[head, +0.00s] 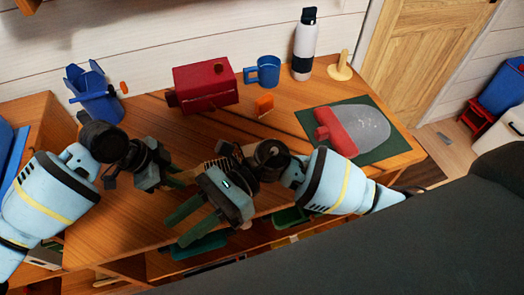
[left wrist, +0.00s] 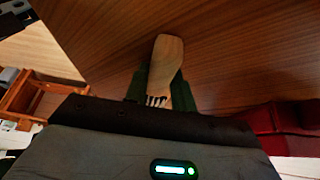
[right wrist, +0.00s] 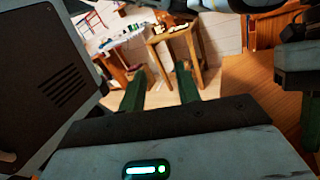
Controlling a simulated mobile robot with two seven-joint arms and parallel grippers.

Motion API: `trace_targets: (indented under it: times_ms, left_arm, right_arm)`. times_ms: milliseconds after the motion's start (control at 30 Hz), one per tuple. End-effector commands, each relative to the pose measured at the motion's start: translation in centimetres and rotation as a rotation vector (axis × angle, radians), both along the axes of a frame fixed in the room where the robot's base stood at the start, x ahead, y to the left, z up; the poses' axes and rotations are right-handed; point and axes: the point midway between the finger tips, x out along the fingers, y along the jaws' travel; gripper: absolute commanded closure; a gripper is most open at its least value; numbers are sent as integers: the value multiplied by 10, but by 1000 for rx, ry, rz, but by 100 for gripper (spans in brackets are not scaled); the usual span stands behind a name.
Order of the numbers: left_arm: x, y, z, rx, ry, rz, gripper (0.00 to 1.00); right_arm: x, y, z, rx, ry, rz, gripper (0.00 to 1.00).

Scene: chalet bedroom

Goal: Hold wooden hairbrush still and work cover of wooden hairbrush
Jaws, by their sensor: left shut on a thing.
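The wooden hairbrush (head: 214,166) shows only in part in the head view, a tan piece with bristles just above the desk. My right gripper hides some of it. In the left wrist view the light wooden brush (left wrist: 166,62) sticks out from between the fingers, with bristles near the fingers. My left gripper (head: 187,177) is shut on it. My right gripper (head: 179,231) is open and empty near the desk's front edge, its fingers pointing down-left, apart from the brush. In the right wrist view its fingers (right wrist: 160,90) are spread. I cannot make out a separate cover.
A green mat (head: 385,148) bears a grey and red item. Open shelves lie below the front edge.

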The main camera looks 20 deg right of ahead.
Motion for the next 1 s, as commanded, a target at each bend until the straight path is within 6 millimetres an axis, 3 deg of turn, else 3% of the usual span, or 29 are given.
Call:
trace_targets:
  times_ms: [267,500,800,1000]
  left_arm:
    - [0,0,0,0,0,0,95]
    - [0,0,0,0,0,0,95]
    - [0,0,0,0,0,0,95]
    - [0,0,0,0,0,0,95]
  right_arm:
    - [27,-28,-22,-172,-532,243,67]
    - [74,-76,-30,-339,-920,490,67]
    - [146,-159,-5,-575,-1254,832,67]
    - [174,-199,19,-681,-1338,985,67]
